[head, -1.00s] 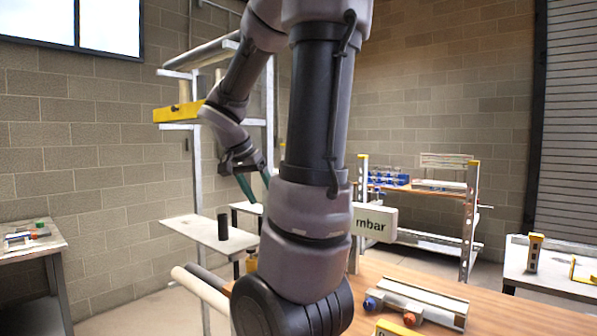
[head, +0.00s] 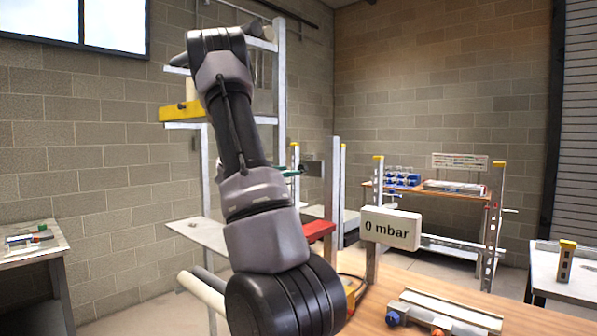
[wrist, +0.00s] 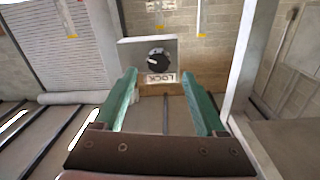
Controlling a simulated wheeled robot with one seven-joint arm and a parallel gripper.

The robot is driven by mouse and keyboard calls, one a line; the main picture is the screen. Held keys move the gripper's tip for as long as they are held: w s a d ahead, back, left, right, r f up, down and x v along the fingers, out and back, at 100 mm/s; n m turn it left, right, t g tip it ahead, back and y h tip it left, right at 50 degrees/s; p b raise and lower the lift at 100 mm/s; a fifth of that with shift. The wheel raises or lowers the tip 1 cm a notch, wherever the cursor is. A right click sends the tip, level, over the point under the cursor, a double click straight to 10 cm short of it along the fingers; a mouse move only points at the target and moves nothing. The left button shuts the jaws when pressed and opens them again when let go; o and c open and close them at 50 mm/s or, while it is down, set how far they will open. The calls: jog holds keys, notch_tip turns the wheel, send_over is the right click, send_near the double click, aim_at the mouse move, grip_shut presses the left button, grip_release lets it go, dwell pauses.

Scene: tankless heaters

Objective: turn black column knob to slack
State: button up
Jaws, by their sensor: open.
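In the wrist view a black round knob (wrist: 158,60) sits on the face of a pale box (wrist: 131,54). A white label reading LOCK (wrist: 161,78), upside down in this view, is below the knob. My gripper (wrist: 159,74) has two green fingers, open and empty. The knob lies between and beyond the fingertips, apart from them. In the head view my arm hides most of the gripper. A green fingertip (head: 292,172) shows at its right, beside a small grey box (head: 313,168). The knob cannot be made out there.
A white display reading 0 mbar (head: 391,228) stands on a post above the wooden bench (head: 440,290). A red part (head: 319,230) and a grey upright (head: 331,185) are close to my arm. A metal rack with a yellow bar (head: 180,111) stands at left.

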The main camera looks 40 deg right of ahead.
aim_at(300, 169)
jog(key=d, duration=0.6)
jog(key=shift+w, duration=0.1)
grip_shut()
